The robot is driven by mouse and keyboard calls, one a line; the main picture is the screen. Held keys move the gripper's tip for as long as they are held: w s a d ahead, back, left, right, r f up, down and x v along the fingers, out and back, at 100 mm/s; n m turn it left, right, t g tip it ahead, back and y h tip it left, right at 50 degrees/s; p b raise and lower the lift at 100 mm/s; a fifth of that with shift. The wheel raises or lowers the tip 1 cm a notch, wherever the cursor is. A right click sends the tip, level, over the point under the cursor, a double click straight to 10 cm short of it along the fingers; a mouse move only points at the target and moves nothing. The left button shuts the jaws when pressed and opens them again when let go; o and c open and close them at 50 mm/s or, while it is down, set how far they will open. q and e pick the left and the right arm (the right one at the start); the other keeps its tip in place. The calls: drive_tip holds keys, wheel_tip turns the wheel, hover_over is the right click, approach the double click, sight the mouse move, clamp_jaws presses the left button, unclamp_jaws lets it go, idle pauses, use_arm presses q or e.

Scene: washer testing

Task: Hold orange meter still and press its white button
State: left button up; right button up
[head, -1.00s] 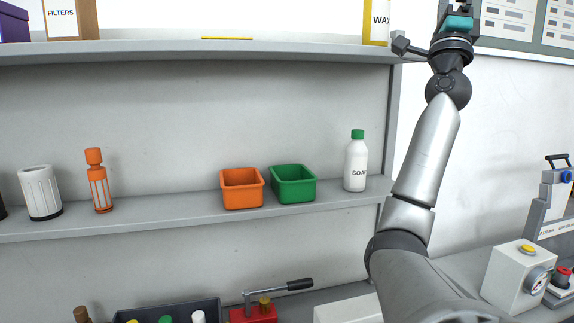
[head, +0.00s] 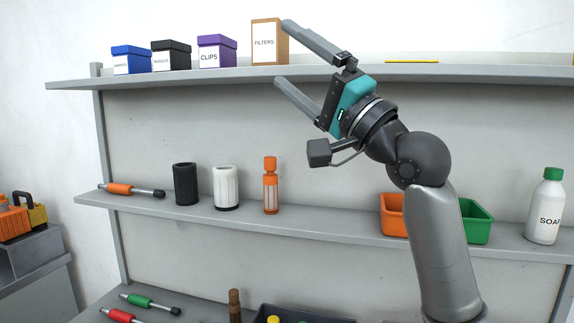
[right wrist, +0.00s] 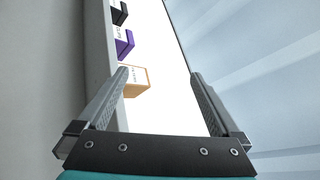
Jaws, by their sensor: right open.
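An orange device (head: 12,222), partly cut off by the left edge of the head view, stands on a grey cabinet; it looks like the orange meter. No white button can be made out on it. My right gripper (head: 284,54) is open and empty, tilted to the upper left in front of the top shelf, well to the right of the orange device. In the right wrist view, its two fingers (right wrist: 160,74) are spread with nothing between them but the background and a tan box. My left gripper is out of view.
A yellow-and-black device (head: 38,214) stands beside the orange one on the grey cabinet (head: 35,258). The top shelf (head: 200,78) holds several boxes, including the FILTERS box (head: 268,42). The middle shelf (head: 320,226) holds canisters, bins and a soap bottle (head: 546,208).

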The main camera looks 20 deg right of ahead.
drive_tip(key=s+a+f+g+y, duration=0.25)
drive_tip(key=a+f+g, duration=0.45)
drive_tip(key=a+f, duration=0.75)
wheel_tip(320, 180, down, 19)
drive_tip(key=d+m+g+h, duration=0.2)
drive_tip(key=m+g, duration=0.1)
drive_tip(key=m, duration=0.5)
drive_tip(key=s+d+f+m+g+h, duration=0.1)
drive_tip(key=s+d+f+m+g, duration=0.15)
drive_tip(key=s+f+m, duration=0.55)
drive_tip(key=s+d+f+m+g+h, duration=0.1)
drive_tip(key=s+d+f+m+h, duration=0.2)
drive_tip(key=f, duration=0.9)
drive_tip(key=w+a+f, duration=0.2)
drive_tip(key=w+a, duration=0.1)
drive_tip(key=a, duration=0.2)
drive_tip(key=w+a+f+y, duration=0.1)
drive_tip(key=w+a+f, duration=0.2)
drive_tip(key=a, duration=0.3)
drive_tip(key=shift+w+f+n, duration=0.2)
drive_tip(key=shift+w+n, duration=0.1)
drive_tip(key=shift+w, duration=0.2)
drive_tip(key=shift+y, duration=0.25)
drive_tip(key=shift+c, duration=0.2)
clamp_jaws()
